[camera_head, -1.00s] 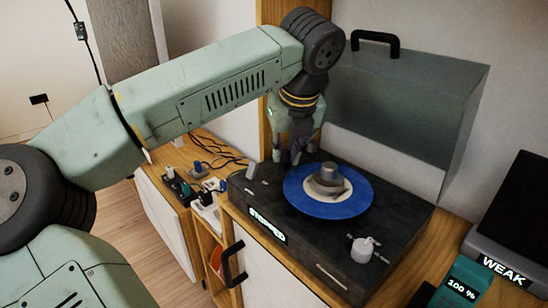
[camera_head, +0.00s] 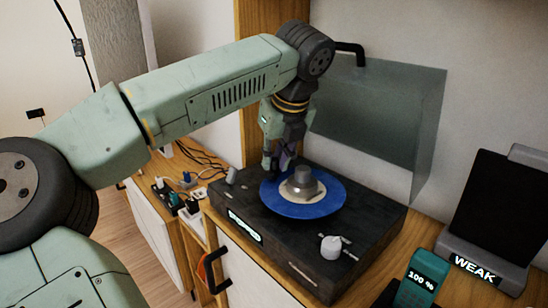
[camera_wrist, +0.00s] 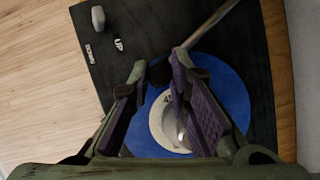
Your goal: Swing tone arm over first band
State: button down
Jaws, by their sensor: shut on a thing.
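The turntable (camera_head: 318,262) is a dark box bearing a blue record (camera_head: 325,207) with a pale label and a grey knob-like piece at its centre. My gripper (camera_head: 280,165) is at the record's back left edge. In the wrist view, the tone arm (camera_wrist: 212,24) is a thin rod coming from the top right over the record (camera_wrist: 228,88). Its dark end (camera_wrist: 160,72) lies between my purple-padded fingertips (camera_wrist: 161,66), and they are shut on it. My gripper hides the tone arm in the head view. The front display (camera_head: 245,227) is lit greenish; its text is unreadable.
Small plugs and cables (camera_head: 180,190) lie to the left. A "WEAK" device (camera_head: 475,265) and a teal "100 %" device (camera_head: 420,280) are at right.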

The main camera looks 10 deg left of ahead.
jog(key=c, duration=1.5)
grip_release()
jog(key=v, duration=1.2)
jog(key=shift+s, duration=0.1)
